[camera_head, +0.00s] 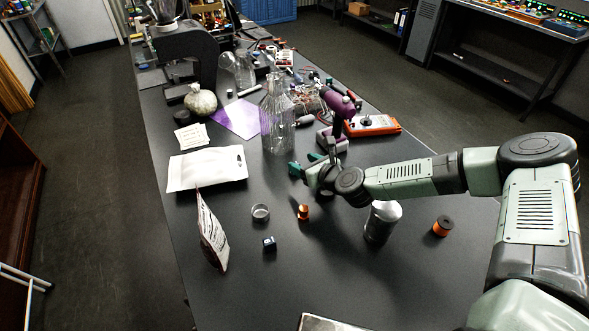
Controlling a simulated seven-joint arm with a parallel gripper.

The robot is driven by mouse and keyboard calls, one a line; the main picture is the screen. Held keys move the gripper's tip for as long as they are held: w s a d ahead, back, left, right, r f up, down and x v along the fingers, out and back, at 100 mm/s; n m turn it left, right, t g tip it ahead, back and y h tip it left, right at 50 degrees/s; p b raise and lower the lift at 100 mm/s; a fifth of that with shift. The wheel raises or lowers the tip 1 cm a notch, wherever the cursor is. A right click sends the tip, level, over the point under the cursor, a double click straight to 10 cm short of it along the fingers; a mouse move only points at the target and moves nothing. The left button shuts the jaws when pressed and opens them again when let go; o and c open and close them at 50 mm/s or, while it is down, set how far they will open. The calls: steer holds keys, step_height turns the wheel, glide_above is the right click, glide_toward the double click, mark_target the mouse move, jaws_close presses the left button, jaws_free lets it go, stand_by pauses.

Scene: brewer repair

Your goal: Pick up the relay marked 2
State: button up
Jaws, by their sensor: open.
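A small dark blue block (269,243) with a pale mark on it sits on the black table, left of centre and toward the front. It may be a relay, but I cannot read a number on it. My gripper (304,165) is in the middle of the table, with green fingertips apart and nothing seen between them. It is up and to the right of the block in the picture, well apart from it. My arm reaches in from the right. No other part is clearly a relay marked 2.
Near the block are a metal ring (260,212), a small orange part (303,211) and an upright printed bag (211,235). A metal canister (382,222) and an orange spool (442,226) stand right. A glass bottle (277,118) stands behind my gripper. The front table is mostly clear.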

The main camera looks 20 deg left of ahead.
steer(key=f, duration=0.2)
steer(key=a+f, duration=0.1)
steer(key=shift+w, duration=0.4)
steer(key=x, duration=0.6)
steer(key=shift+w, duration=0.1)
steer(key=shift+c, duration=0.2)
steer(key=c, duration=1)
steer(key=shift+r, duration=0.1)
